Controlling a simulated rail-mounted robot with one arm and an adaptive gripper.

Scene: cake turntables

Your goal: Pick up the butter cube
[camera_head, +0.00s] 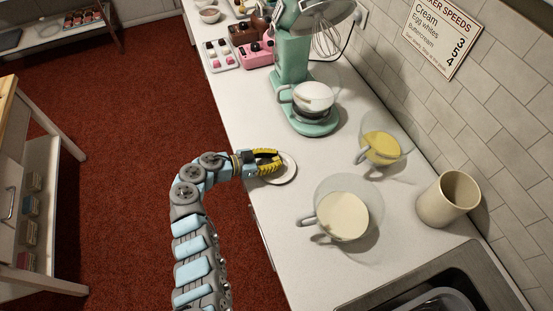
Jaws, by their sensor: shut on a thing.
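My gripper (265,162), with yellow and dark fingers, is at the near edge of the white counter, over a small round white plate (290,172). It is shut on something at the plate. The fingers cover most of what they hold, so the butter cube is not clearly distinguishable from the yellow fingers. From this view I cannot tell whether it is lifted off the plate.
A glass bowl of cream-coloured mix (343,216), a bowl with yellow contents (381,148) and a beige crock (447,199) stand to the right. A mint stand mixer (292,64) is behind. A sink (440,285) is at front right.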

